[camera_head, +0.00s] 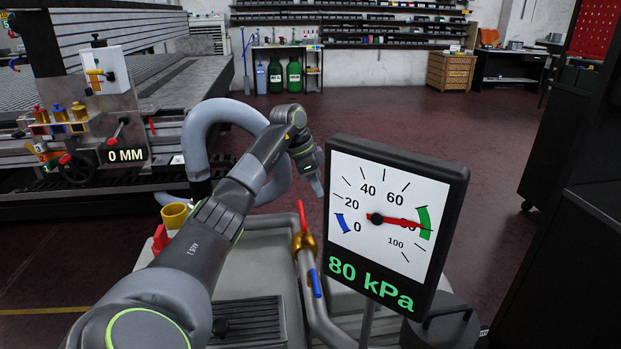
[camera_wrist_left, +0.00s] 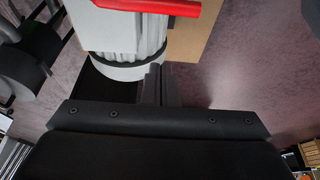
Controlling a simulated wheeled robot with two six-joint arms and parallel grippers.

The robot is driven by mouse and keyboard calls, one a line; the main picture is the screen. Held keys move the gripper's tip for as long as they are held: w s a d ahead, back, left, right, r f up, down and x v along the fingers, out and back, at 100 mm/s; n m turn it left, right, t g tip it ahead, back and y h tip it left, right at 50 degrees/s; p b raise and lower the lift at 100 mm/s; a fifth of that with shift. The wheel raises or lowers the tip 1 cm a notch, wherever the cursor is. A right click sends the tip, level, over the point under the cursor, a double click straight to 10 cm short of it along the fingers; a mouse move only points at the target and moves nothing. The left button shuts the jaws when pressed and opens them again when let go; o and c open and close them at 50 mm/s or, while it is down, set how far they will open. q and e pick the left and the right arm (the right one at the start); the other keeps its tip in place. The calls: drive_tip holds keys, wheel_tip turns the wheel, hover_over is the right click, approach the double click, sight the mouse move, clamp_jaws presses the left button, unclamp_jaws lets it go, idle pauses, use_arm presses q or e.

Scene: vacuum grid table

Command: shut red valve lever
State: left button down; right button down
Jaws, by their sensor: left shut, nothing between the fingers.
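The red valve lever (camera_head: 301,215) stands up from a brass-coloured valve body (camera_head: 303,243) on a grey pipe, just left of the gauge. A red bar, apparently this lever (camera_wrist_left: 150,6), crosses the top of the left wrist view. My left gripper (camera_head: 318,188) is shut and empty, above and slightly right of the red lever in the head view. Its closed fingers (camera_wrist_left: 162,78) show below the red bar in the left wrist view, apart from it in the picture. My right gripper is not in view.
A gauge (camera_head: 388,222) reading 80 kPa stands close on the right, its needle in the green band. A thick grey hose (camera_head: 196,140) loops behind my left arm.

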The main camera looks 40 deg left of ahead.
sight(302, 216)
use_arm(q)
drive_tip(key=f, duration=0.1)
drive_tip(key=s+a+f, duration=0.1)
drive_tip(key=s+f+b, duration=0.1)
drive_tip(key=f, duration=0.1)
drive_tip(key=shift+s+a, duration=0.1)
drive_tip(key=shift+a, duration=0.3)
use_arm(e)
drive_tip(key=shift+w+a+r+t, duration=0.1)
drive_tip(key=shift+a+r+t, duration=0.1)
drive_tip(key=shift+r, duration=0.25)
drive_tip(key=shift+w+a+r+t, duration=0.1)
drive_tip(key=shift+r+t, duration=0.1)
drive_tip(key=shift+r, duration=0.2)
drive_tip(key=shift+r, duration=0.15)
